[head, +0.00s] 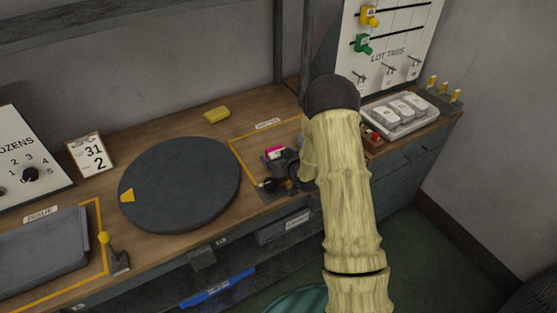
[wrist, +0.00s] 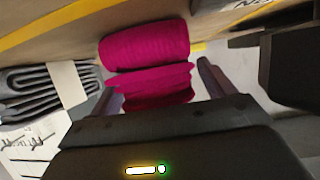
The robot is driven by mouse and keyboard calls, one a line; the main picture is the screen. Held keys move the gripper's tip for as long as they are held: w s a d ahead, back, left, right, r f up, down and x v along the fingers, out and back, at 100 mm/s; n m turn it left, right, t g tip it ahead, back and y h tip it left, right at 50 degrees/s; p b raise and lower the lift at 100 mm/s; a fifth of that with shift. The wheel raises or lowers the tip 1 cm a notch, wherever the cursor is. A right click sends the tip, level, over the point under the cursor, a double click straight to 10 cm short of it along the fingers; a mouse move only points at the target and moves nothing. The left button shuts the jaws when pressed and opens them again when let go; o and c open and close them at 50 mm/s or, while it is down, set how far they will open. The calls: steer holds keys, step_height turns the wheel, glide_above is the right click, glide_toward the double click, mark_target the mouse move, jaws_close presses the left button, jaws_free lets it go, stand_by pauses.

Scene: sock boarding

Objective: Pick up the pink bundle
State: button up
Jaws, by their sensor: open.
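The pink bundle (wrist: 146,46) is a folded magenta cloth in the wrist view, with a rounded fold on top and thinner layers below. My gripper (wrist: 156,82) is open, with one finger at each side of the bundle's lower layers. I cannot tell whether either finger touches it. In the head view a small part of the pink bundle (head: 274,152) shows at the far left side of my gripper (head: 283,166), on the outlined area right of the round mat. My gripper and arm hide the rest.
A grey folded bundle (wrist: 45,92) with a pale band lies close to my left finger in the wrist view. A dark round mat (head: 180,185), a yellow block (head: 217,115) and a white tray (head: 399,117) are on the bench. A dark block (wrist: 292,62) stands at right.

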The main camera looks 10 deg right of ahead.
steer(key=c, duration=1.1)
steer(key=shift+r, duration=0.15)
step_height(320, 180, up, 10)
steer(key=shift+f, duration=0.1)
stand_by(0.4)
